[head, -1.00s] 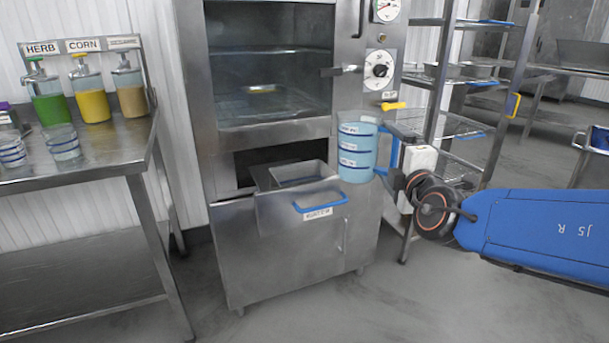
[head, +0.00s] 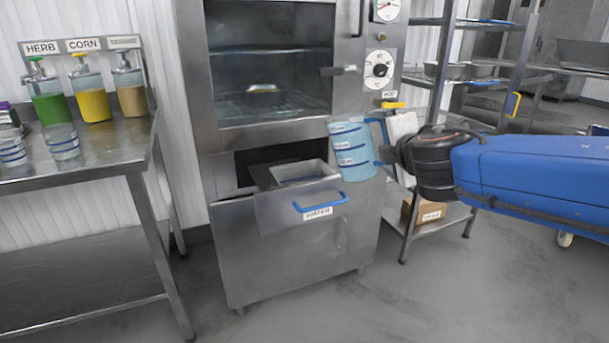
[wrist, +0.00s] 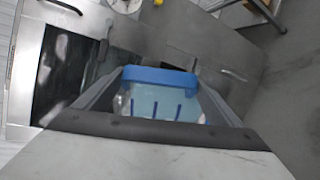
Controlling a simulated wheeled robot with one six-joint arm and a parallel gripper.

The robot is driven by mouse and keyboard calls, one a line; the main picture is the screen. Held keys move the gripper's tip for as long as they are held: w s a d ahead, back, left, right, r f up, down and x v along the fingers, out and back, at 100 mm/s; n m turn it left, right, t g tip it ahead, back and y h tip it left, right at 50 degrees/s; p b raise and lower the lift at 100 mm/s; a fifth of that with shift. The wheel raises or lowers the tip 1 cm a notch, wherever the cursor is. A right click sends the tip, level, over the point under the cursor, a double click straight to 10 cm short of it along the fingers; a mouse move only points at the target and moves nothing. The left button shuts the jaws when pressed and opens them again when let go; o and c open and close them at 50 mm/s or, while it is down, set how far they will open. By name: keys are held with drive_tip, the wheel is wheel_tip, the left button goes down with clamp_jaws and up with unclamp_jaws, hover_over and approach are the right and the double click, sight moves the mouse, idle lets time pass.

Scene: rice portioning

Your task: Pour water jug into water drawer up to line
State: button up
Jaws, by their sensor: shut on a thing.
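The water jug (head: 351,151) is a translucent light-blue container with dark-blue bands and a blue handle. In the head view it is slightly tilted, its top leaning left toward the water drawer. My gripper (head: 388,152) is shut on its blue handle, to the right of the jug. In the wrist view the blue handle (wrist: 160,75) shows between the gripper's fingers (wrist: 160,92). The water drawer (head: 300,205) is pulled open below and left of the jug, with a blue handle and a label. Its fill line and water level cannot be made out. No stream of water is visible.
The steel cabinet (head: 225,170) stands behind the drawer, its upper chamber showing a small tray (head: 263,89). A steel table (head: 90,160) with dispensers and glass jars stands left. A wire rack (head: 440,90) stands right. The floor in front is clear.

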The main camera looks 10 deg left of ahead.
sight(362, 132)
drive_tip(key=shift+w+a+f+n+g+h, duration=0.1)
drive_tip(key=shift+w+a+n+g+h, duration=0.25)
drive_tip(key=shift+a, duration=0.25)
idle(0.5)
drive_tip(key=shift+a, duration=0.1)
drive_tip(key=shift+w+a+r+n+g+h, duration=0.35)
drive_tip(key=shift+a+n, duration=0.1)
drive_tip(key=shift+a, duration=0.1)
drive_tip(key=shift+a+r, duration=0.1)
drive_tip(key=shift+a, duration=0.15)
drive_tip(key=shift+w+a+r+n+g+h+p, duration=0.3)
drive_tip(key=shift+a+r+n+g+h, duration=0.1)
drive_tip(key=shift+a+n+g+h, duration=0.15)
idle(0.6)
drive_tip(key=shift+w+a+f+n+g+h+p, duration=0.2)
drive_tip(key=shift+a+f+n+g+h+p, duration=0.15)
drive_tip(key=shift+g+h+p, duration=0.15)
idle(1.9)
